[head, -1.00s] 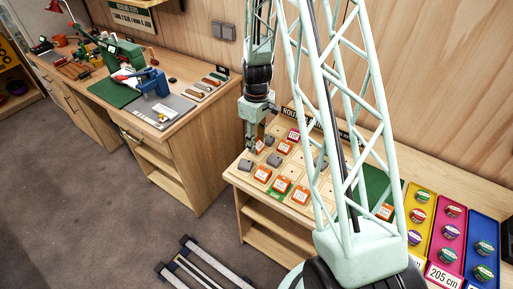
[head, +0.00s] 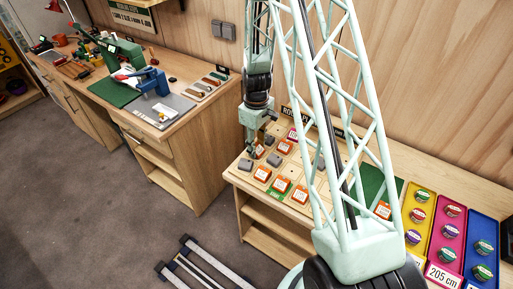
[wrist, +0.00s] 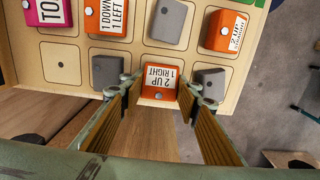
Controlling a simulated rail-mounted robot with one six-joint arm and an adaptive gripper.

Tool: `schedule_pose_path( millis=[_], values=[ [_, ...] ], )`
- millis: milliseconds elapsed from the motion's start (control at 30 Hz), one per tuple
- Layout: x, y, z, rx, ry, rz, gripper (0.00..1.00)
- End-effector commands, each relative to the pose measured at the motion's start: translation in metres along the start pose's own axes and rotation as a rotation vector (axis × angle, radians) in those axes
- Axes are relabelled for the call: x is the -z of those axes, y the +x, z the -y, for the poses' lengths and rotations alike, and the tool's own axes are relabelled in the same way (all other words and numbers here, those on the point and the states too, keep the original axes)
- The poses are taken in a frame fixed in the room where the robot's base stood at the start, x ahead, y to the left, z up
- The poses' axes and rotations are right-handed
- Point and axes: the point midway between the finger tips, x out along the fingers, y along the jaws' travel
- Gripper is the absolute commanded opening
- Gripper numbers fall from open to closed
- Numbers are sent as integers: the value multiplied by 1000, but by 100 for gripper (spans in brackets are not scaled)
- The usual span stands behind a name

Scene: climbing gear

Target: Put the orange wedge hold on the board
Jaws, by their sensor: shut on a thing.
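The orange wedge hold (wrist: 160,78), with a white label reading "2 UP 1 RIGHT", sits between the fingertips of my gripper (wrist: 161,88) in the wrist view. The fingers are shut on its sides. In the head view my gripper (head: 257,151) points down at the far left part of the pale wooden board (head: 243,165). In the wrist view the wedge is at the board's edge row, between two grey holds (wrist: 106,72) (wrist: 209,84). I cannot tell whether it touches the board.
Other orange holds (wrist: 112,17) (wrist: 223,30), a grey hold (wrist: 170,23) and a magenta hold (wrist: 47,11) stand close by on the board. One marked square (wrist: 65,63) is empty. Yellow (head: 417,236), magenta (head: 447,238) and blue (head: 483,250) trays lie right of the board.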

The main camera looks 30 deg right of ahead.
Motion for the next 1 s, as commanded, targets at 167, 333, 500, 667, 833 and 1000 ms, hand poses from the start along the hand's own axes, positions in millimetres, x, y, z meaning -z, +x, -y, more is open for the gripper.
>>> schedule_pose_path(
  millis=[167,333,500,667,833,1000],
  values=[
    [0,2,0,0,0,0,20],
    [0,2,0,0,0,0,20],
    [0,5,0,0,0,0,20],
    [0,5,0,0,0,0,41],
    [0,5,0,0,0,0,44],
    [0,5,0,0,0,0,44]
  ],
)
